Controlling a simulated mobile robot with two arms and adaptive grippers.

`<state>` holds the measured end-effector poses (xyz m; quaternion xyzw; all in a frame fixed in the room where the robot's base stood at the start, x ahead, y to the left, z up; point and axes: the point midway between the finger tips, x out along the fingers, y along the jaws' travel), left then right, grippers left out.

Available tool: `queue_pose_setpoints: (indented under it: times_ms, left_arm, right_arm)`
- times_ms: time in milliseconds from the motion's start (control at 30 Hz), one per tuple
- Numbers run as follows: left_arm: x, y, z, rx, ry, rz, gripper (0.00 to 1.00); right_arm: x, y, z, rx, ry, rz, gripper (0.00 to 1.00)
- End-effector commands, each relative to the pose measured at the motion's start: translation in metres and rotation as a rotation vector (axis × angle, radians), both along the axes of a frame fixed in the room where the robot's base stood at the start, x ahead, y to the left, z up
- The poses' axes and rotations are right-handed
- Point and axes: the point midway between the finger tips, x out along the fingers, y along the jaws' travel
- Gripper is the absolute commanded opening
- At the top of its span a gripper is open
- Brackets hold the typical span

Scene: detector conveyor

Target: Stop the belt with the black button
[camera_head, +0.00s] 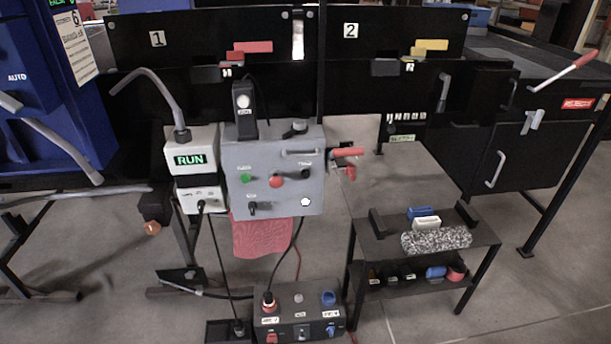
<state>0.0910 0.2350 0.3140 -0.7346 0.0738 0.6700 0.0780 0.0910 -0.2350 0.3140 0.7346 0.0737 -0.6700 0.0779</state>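A grey control box (274,190) stands in the middle of the head view. Its front has a green button (245,179), a red button (277,182), a white round part (305,202) and small black controls at the upper right (306,173) and lower left (252,209). A black knob (296,129) sits on its top. I cannot tell which black control is a push button. A small display box (191,152) to its left shows RUN in green. The belt cannot be made out clearly. Neither of my grippers is in view.
A low black table (390,180) stands right of the box, with blocks and a speckled pad (436,240). A switch box (299,312) and cables lie on the floor below. A red cloth (262,237) hangs under the control box. Black panels 1 and 2 stand behind.

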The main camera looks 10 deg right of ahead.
Motion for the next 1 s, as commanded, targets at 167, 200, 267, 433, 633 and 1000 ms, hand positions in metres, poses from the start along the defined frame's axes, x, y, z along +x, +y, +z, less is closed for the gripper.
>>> queue_pose_setpoints:
  times_ms: [167, 200, 267, 433, 633, 1000]
  left_arm:
    - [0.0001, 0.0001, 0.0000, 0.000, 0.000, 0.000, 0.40]
    - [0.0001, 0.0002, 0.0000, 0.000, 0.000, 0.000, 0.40]
    - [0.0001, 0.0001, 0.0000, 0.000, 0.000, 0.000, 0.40]
    - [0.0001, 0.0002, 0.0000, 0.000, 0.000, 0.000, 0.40]
    - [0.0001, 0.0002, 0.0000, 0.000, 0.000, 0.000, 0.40]
    - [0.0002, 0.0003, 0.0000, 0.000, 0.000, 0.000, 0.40]
  right_arm:
    - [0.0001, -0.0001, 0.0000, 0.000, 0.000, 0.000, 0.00]
    - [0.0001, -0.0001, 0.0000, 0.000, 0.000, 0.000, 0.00]
    - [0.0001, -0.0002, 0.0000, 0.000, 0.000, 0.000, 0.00]
    - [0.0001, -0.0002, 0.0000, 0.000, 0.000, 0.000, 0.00]
    - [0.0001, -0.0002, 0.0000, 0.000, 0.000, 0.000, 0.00]
    - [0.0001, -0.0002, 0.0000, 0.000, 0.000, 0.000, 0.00]
